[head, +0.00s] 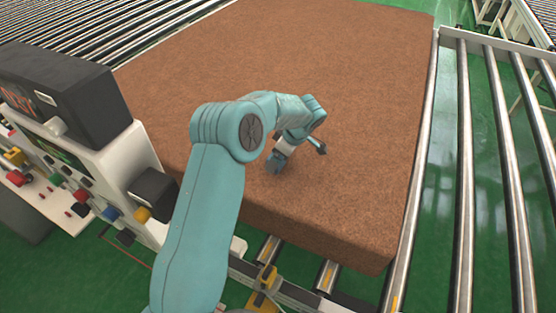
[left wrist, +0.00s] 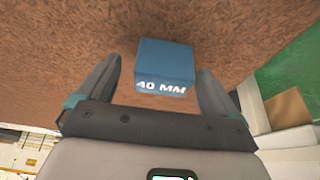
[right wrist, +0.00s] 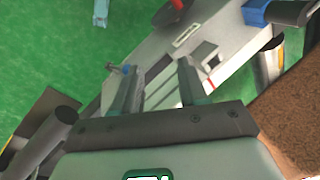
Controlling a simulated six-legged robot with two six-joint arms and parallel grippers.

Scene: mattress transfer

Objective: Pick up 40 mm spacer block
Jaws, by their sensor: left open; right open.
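The blue spacer block (left wrist: 165,57), lettered "40 MM" in white, is in the left wrist view against the brown mattress (head: 330,60). My left gripper (left wrist: 158,68) is open, with one finger on each side of the block and visible gaps between. In the head view my left arm reaches over the mattress and its gripper (head: 297,158) is low over the near part; I cannot clearly make out the block there. My right gripper (right wrist: 154,68) is open and empty in the right wrist view; it is not visible in the head view.
A control console (head: 75,95) with buttons and a dark box stands at the left. Metal rollers (head: 465,180) run along the right and show under the mattress's near edge. In the right wrist view a grey metal frame (right wrist: 165,60) lies beyond the right fingers over green floor.

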